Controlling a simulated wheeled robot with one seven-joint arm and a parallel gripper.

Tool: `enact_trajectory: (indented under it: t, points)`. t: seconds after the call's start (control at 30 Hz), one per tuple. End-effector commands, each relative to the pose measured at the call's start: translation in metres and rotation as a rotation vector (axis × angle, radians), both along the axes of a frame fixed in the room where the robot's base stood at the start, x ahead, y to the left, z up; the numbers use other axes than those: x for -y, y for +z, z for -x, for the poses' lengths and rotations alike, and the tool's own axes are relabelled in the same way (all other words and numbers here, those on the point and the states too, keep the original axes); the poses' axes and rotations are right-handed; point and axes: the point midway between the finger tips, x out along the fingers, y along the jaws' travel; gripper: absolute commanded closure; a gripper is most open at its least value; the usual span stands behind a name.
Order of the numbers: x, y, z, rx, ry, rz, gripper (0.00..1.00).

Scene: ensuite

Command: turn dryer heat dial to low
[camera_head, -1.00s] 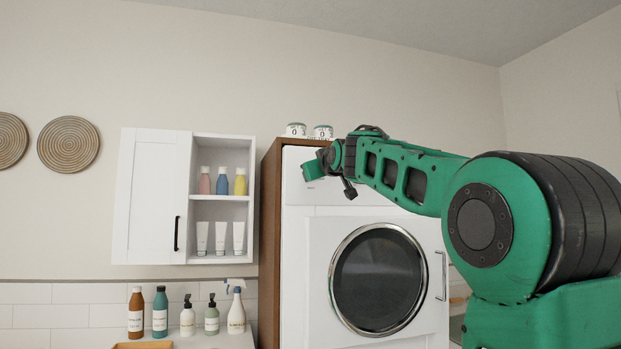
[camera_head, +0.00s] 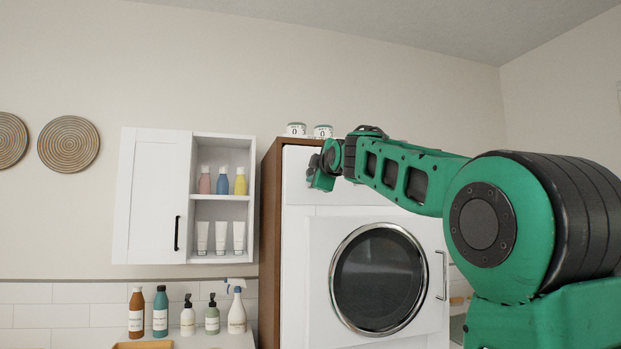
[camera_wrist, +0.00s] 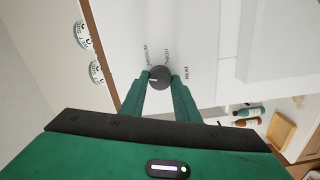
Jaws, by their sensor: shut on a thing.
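The heat dial (camera_wrist: 160,76) is a small dark round knob with a white mark on the white dryer panel. In the wrist view its mark points to the left of the picture. The words MEDIUM, HIGH and HEAT show beside it; no LOW label is visible. My gripper (camera_wrist: 160,80) is shut on the dial, one green finger on each side. In the head view my gripper (camera_head: 318,178) is at the upper left of the dryer (camera_head: 300,245) front and hides the dial.
The dryer has a round dark door (camera_head: 378,280) and stands in a brown wooden surround (camera_head: 270,215). A white wall cabinet (camera_head: 152,200) hangs to the left. Several bottles (camera_head: 161,312) stand on the counter below it.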

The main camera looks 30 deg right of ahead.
Motion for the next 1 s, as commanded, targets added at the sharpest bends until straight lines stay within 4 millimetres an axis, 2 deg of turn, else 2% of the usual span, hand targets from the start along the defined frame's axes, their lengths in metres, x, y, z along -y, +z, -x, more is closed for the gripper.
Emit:
enact_trajectory:
  t: [0.03,0.4,1.0]
  points:
    - [-0.0049,-0.0025,-0.0018,-0.015,0.01,0.033,0.94]
    - [-0.0058,-0.0043,-0.0023,-0.074,0.012,0.232,0.94]
    - [-0.0062,-0.0064,-0.0033,-0.093,0.014,0.287,0.94]
